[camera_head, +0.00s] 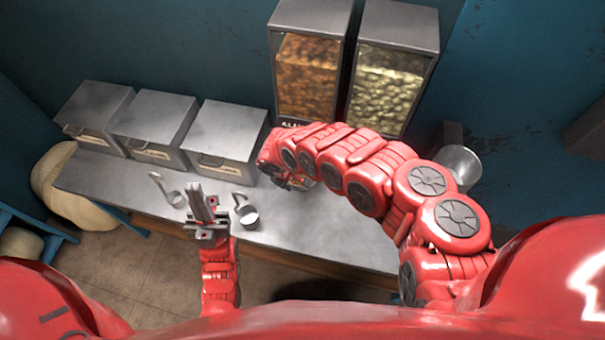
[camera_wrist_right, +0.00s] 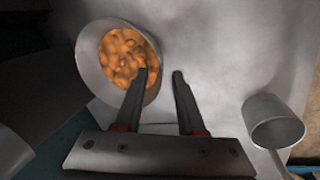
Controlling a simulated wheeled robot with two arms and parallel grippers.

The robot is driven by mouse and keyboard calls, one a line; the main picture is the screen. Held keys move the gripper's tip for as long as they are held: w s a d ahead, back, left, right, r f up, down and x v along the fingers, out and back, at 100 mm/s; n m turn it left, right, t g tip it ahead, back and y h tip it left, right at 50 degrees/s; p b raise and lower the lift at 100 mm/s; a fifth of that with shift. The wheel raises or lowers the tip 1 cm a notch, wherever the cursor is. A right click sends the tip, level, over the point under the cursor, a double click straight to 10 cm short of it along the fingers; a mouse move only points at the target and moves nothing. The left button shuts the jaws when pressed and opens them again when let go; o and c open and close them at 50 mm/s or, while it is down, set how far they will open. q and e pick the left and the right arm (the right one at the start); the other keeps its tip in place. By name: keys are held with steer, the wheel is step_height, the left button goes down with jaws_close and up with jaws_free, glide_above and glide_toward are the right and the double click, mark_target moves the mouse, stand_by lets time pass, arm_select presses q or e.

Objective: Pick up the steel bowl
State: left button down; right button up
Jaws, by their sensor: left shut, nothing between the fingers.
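The steel bowl (camera_wrist_right: 92,72) holds orange-brown pieces and sits on the grey counter in the right wrist view. My right gripper (camera_wrist_right: 160,73) is open, its two fingers apart. In that picture one finger overlaps the bowl's inside and the other lies outside the rim; contact cannot be told. In the head view my right arm hides most of the bowl and the right gripper. My left gripper (camera_head: 202,190) is shut and empty, above the counter between two small metal scoops.
One scoop (camera_head: 174,197) is left of my left gripper, another (camera_head: 247,214) right of it. A metal cup (camera_wrist_right: 275,122) shows in the wrist view. Lidded steel boxes (camera_head: 225,138) and two dispensers (camera_head: 308,75) line the back. A metal container (camera_head: 460,166) stands at the right.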

steer(key=shift+w+f, duration=0.1)
steer(key=shift+f, duration=0.65)
steer(key=shift+w+d+f, duration=0.15)
steer(key=shift+d+f, duration=0.05)
steer(key=shift+f, duration=0.1)
jaws_close()
stand_by(0.7)
